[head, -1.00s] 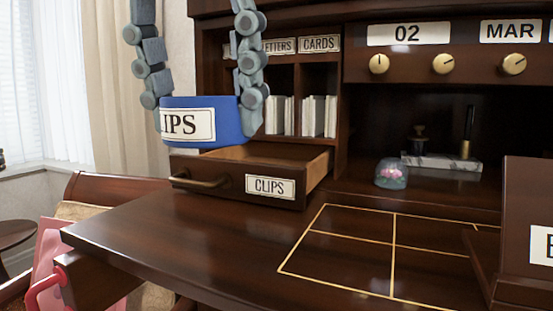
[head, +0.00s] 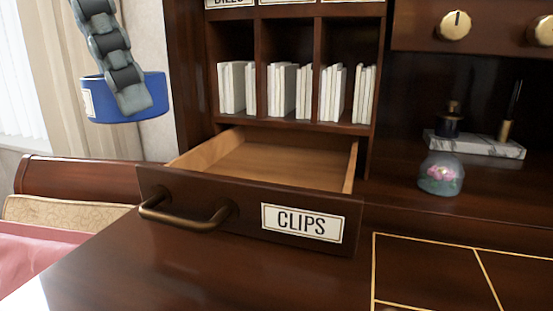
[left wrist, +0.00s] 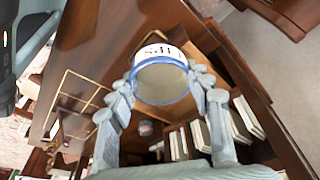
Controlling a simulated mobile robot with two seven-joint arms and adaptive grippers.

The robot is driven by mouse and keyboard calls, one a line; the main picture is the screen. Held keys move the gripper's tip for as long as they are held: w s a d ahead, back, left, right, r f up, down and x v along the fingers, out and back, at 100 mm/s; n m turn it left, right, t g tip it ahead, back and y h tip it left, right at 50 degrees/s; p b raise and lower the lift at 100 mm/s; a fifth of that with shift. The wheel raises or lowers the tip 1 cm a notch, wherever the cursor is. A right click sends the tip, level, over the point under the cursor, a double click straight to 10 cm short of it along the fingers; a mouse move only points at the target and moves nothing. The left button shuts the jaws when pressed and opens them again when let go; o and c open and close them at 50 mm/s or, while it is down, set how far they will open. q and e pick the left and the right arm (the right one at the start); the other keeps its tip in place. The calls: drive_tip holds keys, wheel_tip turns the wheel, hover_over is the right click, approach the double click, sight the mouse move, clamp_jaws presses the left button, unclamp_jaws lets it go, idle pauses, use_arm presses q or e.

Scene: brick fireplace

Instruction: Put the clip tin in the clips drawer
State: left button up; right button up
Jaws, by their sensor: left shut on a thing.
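The clip tin (head: 156,88) is a round blue tin with a white label, at the upper left of the head view. My left gripper (head: 134,92) is shut on it and holds it in the air, to the left of and above the drawer in the picture. The left wrist view shows the tin (left wrist: 162,82) between the two grey fingers, its label partly readable. The clips drawer (head: 180,203) is pulled open, with a brass handle and a CLIPS label (head: 302,222). Its visible wooden inside is empty. My right gripper is not in view.
Pigeonholes with white papers (head: 232,88) stand above the drawer. A glass dome with a pink flower (head: 441,175) and a marble pen stand (head: 475,144) are to the right. A chair back (head: 80,180) is at left. The desktop (head: 180,270) before the drawer is clear.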

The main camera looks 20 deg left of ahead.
use_arm(q)
drive_tip(key=shift+w+a, duration=0.1)
drive_tip(key=shift+w, duration=0.1)
drive_tip(key=w+d+f, duration=0.1)
drive_tip(key=w, duration=0.1)
drive_tip(key=w+d+f+b, duration=0.1)
drive_tip(key=w+f, duration=0.1)
drive_tip(key=w+d+f+b, duration=0.1)
drive_tip(key=w+f, duration=0.1)
drive_tip(key=shift+d, duration=0.35)
drive_tip(key=w, duration=0.1)
drive_tip(key=w+d+f, duration=0.1)
drive_tip(key=w+d, duration=0.1)
drive_tip(key=shift+w+f, duration=0.25)
drive_tip(key=shift+f, duration=0.05)
drive_tip(key=shift+w+f, duration=0.15)
wheel_tip(320, 180, down, 3)
drive_tip(key=shift+f, duration=0.5)
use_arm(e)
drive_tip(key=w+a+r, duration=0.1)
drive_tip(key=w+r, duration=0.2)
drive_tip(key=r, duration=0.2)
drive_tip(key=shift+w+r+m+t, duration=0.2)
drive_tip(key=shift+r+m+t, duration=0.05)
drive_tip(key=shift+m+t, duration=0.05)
use_arm(q)
drive_tip(key=shift+f, duration=0.1)
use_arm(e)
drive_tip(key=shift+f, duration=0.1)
